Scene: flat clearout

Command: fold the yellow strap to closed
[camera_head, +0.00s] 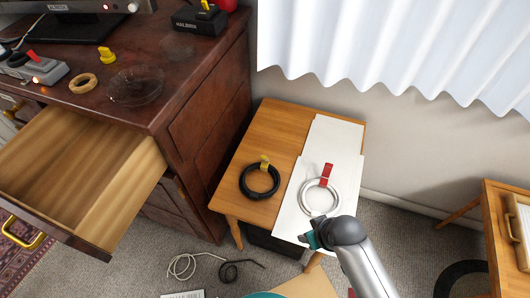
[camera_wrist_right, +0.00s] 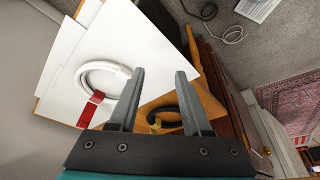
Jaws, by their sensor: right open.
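A yellow strap (camera_head: 264,162) sits at the top of a black cable coil (camera_head: 246,188) on the small wooden table. Its tab stands up from the coil. In the right wrist view the yellow strap (camera_wrist_right: 153,121) shows beside the black coil (camera_wrist_right: 187,100), seen between my fingers and partly cut off by the gripper. My right gripper (camera_wrist_right: 160,73) is open and empty above the table. In the head view the right gripper (camera_head: 312,234) is over the table's front right, apart from the strap. My left gripper is not in view.
A white coil (camera_head: 306,202) with a red strap (camera_head: 327,174) lies on white paper (camera_head: 338,138) right of the black coil. The wooden desk (camera_head: 205,65) stands left with an open drawer (camera_head: 130,205). A loose cable (camera_head: 183,266) lies on the carpet.

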